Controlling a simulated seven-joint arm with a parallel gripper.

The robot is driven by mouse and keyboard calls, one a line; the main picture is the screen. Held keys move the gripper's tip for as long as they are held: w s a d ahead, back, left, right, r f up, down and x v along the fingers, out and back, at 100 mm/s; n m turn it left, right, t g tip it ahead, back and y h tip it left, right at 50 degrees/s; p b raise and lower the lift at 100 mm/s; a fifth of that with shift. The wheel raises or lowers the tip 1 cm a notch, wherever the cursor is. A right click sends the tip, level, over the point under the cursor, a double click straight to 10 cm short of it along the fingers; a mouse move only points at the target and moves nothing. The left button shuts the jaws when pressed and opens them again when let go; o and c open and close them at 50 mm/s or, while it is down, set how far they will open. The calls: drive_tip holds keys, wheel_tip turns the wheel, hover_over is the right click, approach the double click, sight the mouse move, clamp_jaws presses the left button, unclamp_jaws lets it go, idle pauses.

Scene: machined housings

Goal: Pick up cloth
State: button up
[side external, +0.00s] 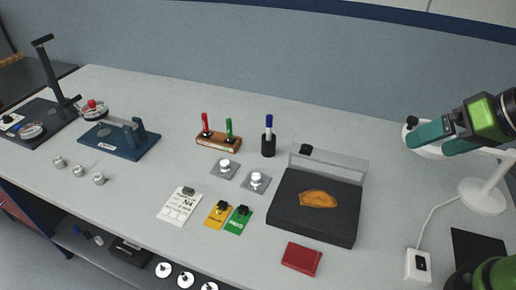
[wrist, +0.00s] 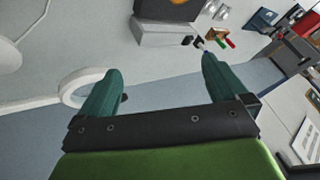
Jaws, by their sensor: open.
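A flat, orange-brown, cloth-like piece (side external: 319,199) lies on top of a black box-shaped stand (side external: 290,222) with a clear upright panel at its back. A red folded-looking item (side external: 301,258) lies on the table in front of the stand; I cannot tell for certain which of the two is the cloth. My gripper (side external: 430,145) is open and empty, up at the right, well apart from both. In the wrist view its teal fingers (wrist: 162,66) are spread with nothing between them. The stand (wrist: 150,10) is cut off at that view's top edge.
A white ring lamp (side external: 482,197) stands at the right near my arm, its cord running to a white box (side external: 418,265). Left of the stand are a pen holder (side external: 268,145), metal fixtures (side external: 256,183), and yellow and green tags (side external: 238,220).

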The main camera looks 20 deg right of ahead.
drive_tip(key=w+a+f+n+g, duration=0.1)
drive_tip(key=a+f+g, duration=0.1)
drive_tip(key=a, duration=0.4)
drive_tip(key=w+a+f+n+g, duration=0.1)
drive_tip(key=a+f+g, duration=0.1)
drive_tip(key=a, duration=0.4)
drive_tip(key=m+g+h, duration=0.2)
drive_tip(key=m+g, duration=0.1)
drive_tip(key=m, duration=0.5)
hover_over(301, 256)
drive_tip(key=f, duration=1.3)
drive_tip(key=shift+s+a+f, duration=0.1)
drive_tip(key=shift+s+f, duration=0.1)
drive_tip(key=shift+s, duration=0.05)
drive_tip(key=shift+w+f, duration=0.15)
drive_tip(key=shift+f, duration=1.4)
drive_tip(key=shift+w+f, duration=0.1)
drive_tip(key=shift+f, duration=1.4)
drive_tip(key=c, duration=1.1)
drive_tip(key=shift+o, duration=0.2)
